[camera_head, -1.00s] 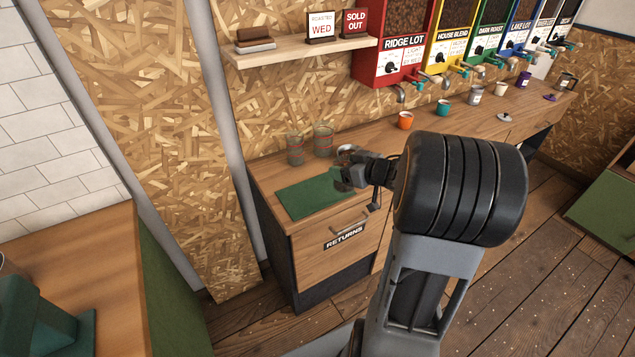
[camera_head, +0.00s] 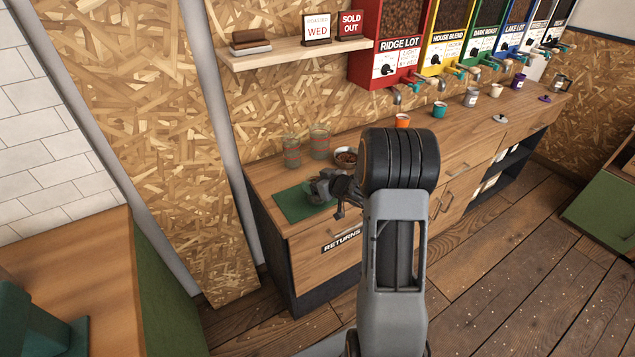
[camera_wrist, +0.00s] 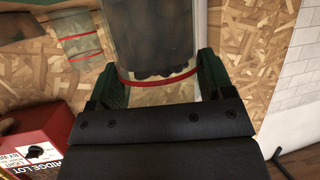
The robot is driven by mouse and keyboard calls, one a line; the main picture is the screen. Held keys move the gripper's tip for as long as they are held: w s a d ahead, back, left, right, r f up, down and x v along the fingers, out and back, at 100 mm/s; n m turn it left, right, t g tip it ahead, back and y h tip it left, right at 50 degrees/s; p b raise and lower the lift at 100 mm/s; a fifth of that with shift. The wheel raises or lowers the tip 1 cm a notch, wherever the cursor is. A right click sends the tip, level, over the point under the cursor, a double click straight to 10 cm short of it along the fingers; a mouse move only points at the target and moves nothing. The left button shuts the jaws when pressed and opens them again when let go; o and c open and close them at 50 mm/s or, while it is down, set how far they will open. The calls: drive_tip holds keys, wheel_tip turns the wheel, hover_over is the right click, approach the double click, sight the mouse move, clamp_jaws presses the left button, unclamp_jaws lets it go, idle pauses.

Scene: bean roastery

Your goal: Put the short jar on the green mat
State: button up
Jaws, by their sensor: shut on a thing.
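The green mat (camera_head: 292,206) lies at the near left end of the wooden counter. My gripper (camera_head: 320,190) is over the right part of the mat. In the wrist view my gripper (camera_wrist: 163,88) is shut on a clear glass jar (camera_wrist: 153,35) with a red band and dark contents near the band. I take this for the short jar; its full height is cut off by the frame. In the head view the gripper and arm largely hide it, and I cannot tell whether it touches the mat.
Two clear jars with red bands, a left one (camera_head: 291,152) and a right one (camera_head: 319,143), stand behind the mat. A bowl of beans (camera_head: 345,159) is right of them. An orange cup (camera_head: 402,120) and other cups stand farther right. A shelf (camera_head: 290,51) hangs above.

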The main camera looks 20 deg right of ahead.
drive_tip(key=shift+f, duration=0.2)
drive_tip(key=shift+f, duration=0.1)
drive_tip(key=shift+f, duration=0.15)
drive_tip(key=o, duration=1.1)
drive_tip(key=shift+o, duration=0.2)
